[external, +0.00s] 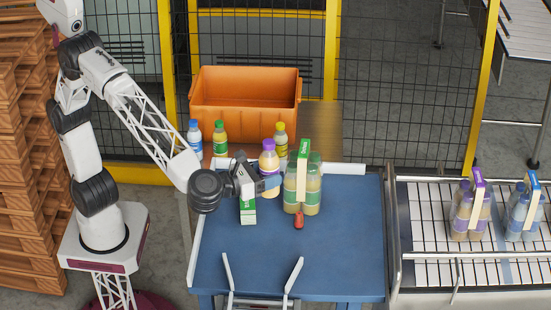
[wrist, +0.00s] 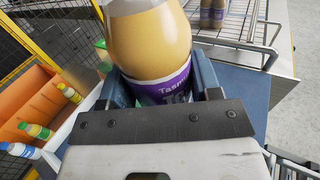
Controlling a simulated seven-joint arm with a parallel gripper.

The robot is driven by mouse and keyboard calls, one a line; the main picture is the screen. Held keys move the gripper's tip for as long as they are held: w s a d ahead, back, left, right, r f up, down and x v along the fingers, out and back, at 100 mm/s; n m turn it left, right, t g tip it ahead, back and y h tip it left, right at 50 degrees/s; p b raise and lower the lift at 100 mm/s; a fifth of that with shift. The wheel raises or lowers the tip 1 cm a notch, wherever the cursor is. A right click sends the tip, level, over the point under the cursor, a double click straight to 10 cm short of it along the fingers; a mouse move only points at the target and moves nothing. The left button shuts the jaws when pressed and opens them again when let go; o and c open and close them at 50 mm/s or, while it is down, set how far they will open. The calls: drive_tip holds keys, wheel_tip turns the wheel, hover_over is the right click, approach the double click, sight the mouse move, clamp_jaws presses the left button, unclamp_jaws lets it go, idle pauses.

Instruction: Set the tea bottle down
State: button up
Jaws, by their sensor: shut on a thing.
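The tea bottle (external: 268,164) has a purple cap, a purple label and amber contents. It stands about upright above the blue table (external: 290,258). My gripper (external: 262,185) is shut around its lower part. In the wrist view the bottle (wrist: 150,42) sits between the two fingers of my gripper (wrist: 160,92), its purple label facing the camera.
A green-topped bottle pack (external: 303,186) stands just right of the held bottle. A green-and-white carton (external: 248,211) and a small red object (external: 298,221) are nearby. Small bottles and an orange crate (external: 245,105) are behind. The table's front is mostly clear. A conveyor (external: 425,225) carries packs.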

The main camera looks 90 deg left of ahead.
wheel_tip(320, 180, down, 12)
drive_tip(key=shift+f, duration=0.2)
idle(0.4)
drive_tip(key=shift+f, duration=3.25)
drive_tip(key=shift+f, duration=0.45)
drive_tip(key=shift+f, duration=0.5)
